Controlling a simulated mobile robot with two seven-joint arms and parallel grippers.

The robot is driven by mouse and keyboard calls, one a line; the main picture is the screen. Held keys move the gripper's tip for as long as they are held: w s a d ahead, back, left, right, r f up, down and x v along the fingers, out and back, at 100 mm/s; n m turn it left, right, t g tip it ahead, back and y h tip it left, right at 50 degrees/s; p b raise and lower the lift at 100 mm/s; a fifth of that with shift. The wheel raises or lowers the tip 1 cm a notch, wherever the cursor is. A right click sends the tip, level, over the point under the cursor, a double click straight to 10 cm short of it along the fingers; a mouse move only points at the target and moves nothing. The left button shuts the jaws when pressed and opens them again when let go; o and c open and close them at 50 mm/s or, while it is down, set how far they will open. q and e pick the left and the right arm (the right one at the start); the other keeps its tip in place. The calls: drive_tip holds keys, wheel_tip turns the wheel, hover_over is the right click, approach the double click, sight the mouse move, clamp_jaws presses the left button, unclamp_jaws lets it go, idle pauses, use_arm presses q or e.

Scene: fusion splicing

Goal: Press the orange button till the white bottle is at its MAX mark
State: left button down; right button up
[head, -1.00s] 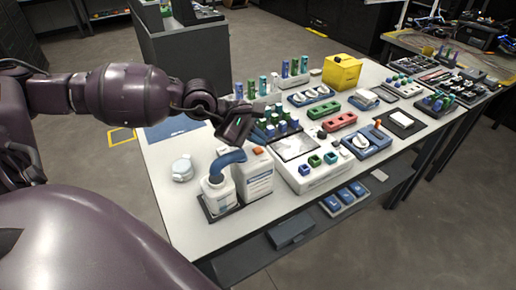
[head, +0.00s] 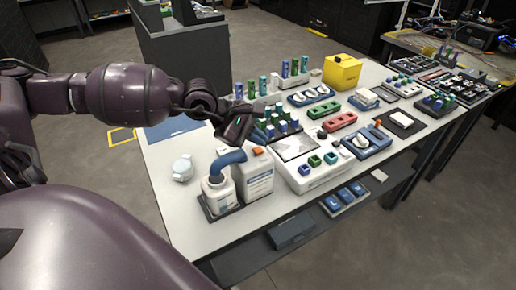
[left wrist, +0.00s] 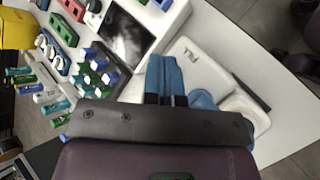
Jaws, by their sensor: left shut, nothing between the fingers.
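The white bottle (head: 218,190) stands upright on a dark base at the table's near left; its MAX mark and liquid level are too small to tell. A curved blue hose (head: 229,159) runs into its top from the white dispenser box (head: 254,178) beside it. The orange button (head: 258,151) is on top of that box. My left gripper (head: 246,138) is just above the button, pointing down. In the left wrist view its blue fingers (left wrist: 165,76) are together and empty, in front of the dispenser top (left wrist: 200,65). The button is hidden there. My right gripper is out of view.
A white device with a grey screen (head: 296,146) stands right of the dispenser. Racks with blue and green pieces (head: 281,130) stand behind it. A small white round container (head: 182,168) is to the left. A yellow box (head: 341,71) is at the back.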

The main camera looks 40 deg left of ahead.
use_arm(q)
drive_tip(key=shift+f, duration=0.2)
drive_tip(key=shift+f, duration=0.25)
